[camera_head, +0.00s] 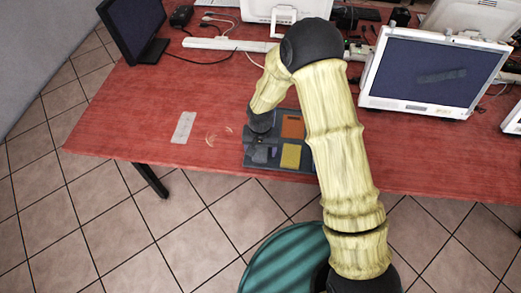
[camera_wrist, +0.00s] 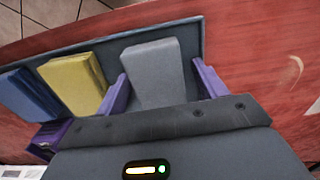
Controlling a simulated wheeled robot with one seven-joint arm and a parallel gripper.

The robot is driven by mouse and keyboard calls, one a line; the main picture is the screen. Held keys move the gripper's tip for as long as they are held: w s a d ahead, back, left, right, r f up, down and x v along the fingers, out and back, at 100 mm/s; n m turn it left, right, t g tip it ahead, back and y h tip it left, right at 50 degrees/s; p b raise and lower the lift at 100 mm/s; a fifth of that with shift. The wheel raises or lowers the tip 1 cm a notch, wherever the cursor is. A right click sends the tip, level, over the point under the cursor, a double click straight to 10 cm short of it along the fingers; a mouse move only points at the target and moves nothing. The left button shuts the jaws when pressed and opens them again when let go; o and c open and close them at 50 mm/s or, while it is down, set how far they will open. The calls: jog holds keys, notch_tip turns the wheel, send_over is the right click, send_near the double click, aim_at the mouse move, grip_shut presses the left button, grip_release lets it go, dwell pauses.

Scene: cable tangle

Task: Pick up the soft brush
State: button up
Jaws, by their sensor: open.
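I cannot make out a clear brush shape in either view. A grey block-like piece (camera_wrist: 153,72) lies in the dark tray (camera_wrist: 110,43), beside a yellow block (camera_wrist: 72,83) and a blue block (camera_wrist: 25,95). My gripper (camera_wrist: 161,74) is open in the wrist view, its purple fingers on either side of the grey piece with small gaps. In the head view my gripper (camera_head: 262,144) is low over the tray's left part and partly hides what lies there. The yellow block (camera_head: 291,155) and an orange block (camera_head: 292,127) show to its right.
The tray stands near the front edge of the red table (camera_head: 130,125). A pale flat piece (camera_head: 183,127) lies to its left. Monitors (camera_head: 134,28) (camera_head: 432,72) and cables are at the back and right. The table's left part is mostly free.

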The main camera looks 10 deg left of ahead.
dwell(0.4)
jog(key=c, duration=1.1)
jog(key=shift+r, duration=0.15)
jog(key=shift+r, duration=0.55)
notch_tip(320, 180, up, 2)
jog(key=shift+r+b, duration=0.25)
jog(key=shift+b, duration=0.1)
jog(key=s+b, duration=0.3)
jog(key=s, duration=1.5)
jog(key=shift+f, duration=0.15)
